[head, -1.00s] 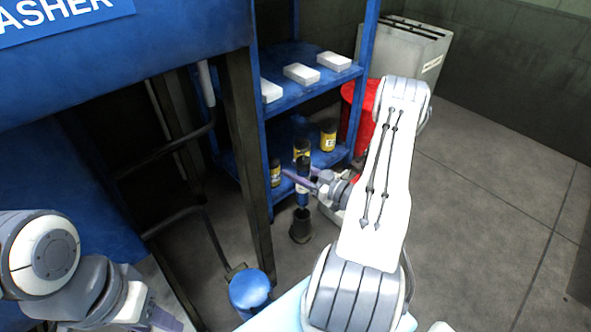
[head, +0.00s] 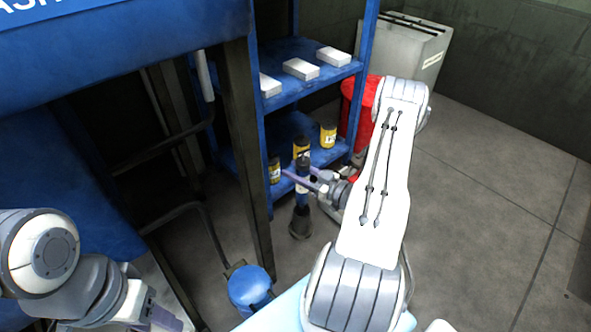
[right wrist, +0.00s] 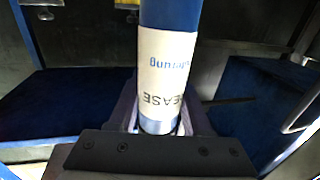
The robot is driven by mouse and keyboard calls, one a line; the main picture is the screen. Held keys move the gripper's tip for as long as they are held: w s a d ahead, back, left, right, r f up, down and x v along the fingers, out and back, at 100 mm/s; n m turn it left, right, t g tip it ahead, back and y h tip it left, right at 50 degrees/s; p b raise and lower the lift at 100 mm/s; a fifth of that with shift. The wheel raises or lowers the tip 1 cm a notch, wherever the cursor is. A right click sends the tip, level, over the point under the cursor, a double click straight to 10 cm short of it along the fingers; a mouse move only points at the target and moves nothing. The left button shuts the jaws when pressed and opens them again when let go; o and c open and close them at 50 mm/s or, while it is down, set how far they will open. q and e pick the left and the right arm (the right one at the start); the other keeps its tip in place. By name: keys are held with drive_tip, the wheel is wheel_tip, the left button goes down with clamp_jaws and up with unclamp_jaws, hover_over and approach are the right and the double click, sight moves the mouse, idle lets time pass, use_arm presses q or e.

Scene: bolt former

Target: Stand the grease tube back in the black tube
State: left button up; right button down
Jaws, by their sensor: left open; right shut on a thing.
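The grease tube (head: 301,197) is blue with a white label and stands about upright in my right gripper (head: 318,184). In the right wrist view the fingers are shut around the label of the grease tube (right wrist: 168,70). The black tube (head: 300,229) stands on the floor directly below it in the head view. The grease tube's lower end meets the black tube's mouth in the picture; I cannot tell how far inside it is. My left gripper (head: 160,318) is open and empty at the lower left, partly cut off by the frame.
A blue shelf (head: 318,83) with white boxes (head: 301,69) stands behind. Yellow-and-black cans (head: 328,135) sit on its lower level. A red bin (head: 358,105) is behind my right arm. A blue round-topped object (head: 249,287) is at front left. The floor at right is clear.

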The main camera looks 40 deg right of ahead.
drive_tip(key=shift+f+b, duration=0.8)
drive_tip(key=shift+f, duration=0.6)
drive_tip(key=shift+f, duration=0.25)
idle(0.7)
drive_tip(key=shift+f+b, duration=2.1)
drive_tip(key=shift+f, duration=1.3)
drive_tip(key=shift+c, duration=1.3)
unclamp_jaws()
